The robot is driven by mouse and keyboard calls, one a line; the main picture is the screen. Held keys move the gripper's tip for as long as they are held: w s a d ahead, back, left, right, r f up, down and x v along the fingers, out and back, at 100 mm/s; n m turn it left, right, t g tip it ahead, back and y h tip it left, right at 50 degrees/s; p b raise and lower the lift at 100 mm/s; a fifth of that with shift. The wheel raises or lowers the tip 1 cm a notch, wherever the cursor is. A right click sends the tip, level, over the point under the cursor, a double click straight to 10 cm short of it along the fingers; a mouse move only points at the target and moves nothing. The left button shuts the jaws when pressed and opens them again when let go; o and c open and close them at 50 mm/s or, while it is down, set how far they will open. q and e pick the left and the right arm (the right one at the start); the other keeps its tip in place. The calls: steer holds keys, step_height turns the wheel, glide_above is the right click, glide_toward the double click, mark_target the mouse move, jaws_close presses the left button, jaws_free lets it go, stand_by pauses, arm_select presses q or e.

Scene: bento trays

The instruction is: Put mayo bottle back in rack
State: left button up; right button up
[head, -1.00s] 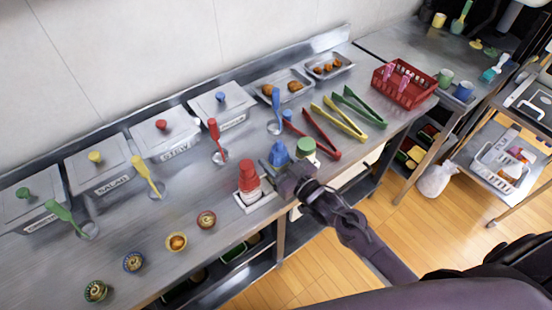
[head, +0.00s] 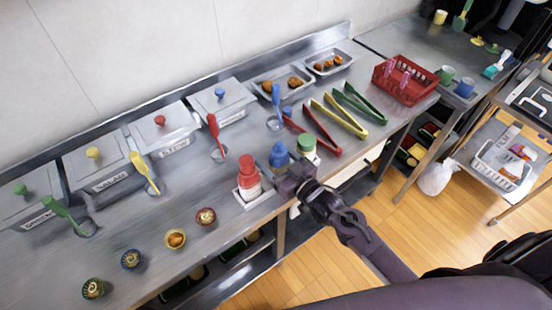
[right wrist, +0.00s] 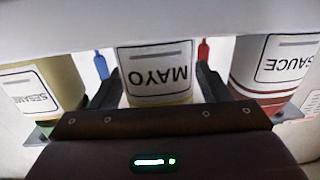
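The mayo bottle (head: 279,156) has a blue cap and stands about upright between the red-capped sauce bottle (head: 248,176) and the green-capped sesame bottle (head: 307,146). My right gripper (head: 288,174) is at its near side. In the right wrist view the white MAYO label (right wrist: 157,75) faces the camera, upside down, between my two fingers, which look closed against the bottle's sides. The rack (head: 254,203) shows as a pale holder under the sauce bottle; its part under the mayo bottle is hidden by my gripper, so I cannot tell whether the bottle is seated. My left gripper is not in view.
The sauce bottle (right wrist: 275,70) and sesame bottle (right wrist: 40,90) stand close on either side of my fingers. Red tongs (head: 315,135) lie just behind. Small food cups (head: 176,239) sit at the left front. The counter's front edge is close.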

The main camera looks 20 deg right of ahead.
steer(key=shift+o, duration=0.4)
steer(key=shift+s+f, duration=0.1)
steer(key=shift+s, duration=0.05)
steer(key=shift+s+d+f, duration=0.1)
steer(key=shift+s+d, duration=0.05)
steer(key=shift+s, duration=0.15)
steer(key=v, duration=0.3)
steer(key=b+v, duration=0.1)
steer(key=v, duration=0.3)
steer(key=shift+r, duration=0.2)
steer(key=shift+w, duration=0.1)
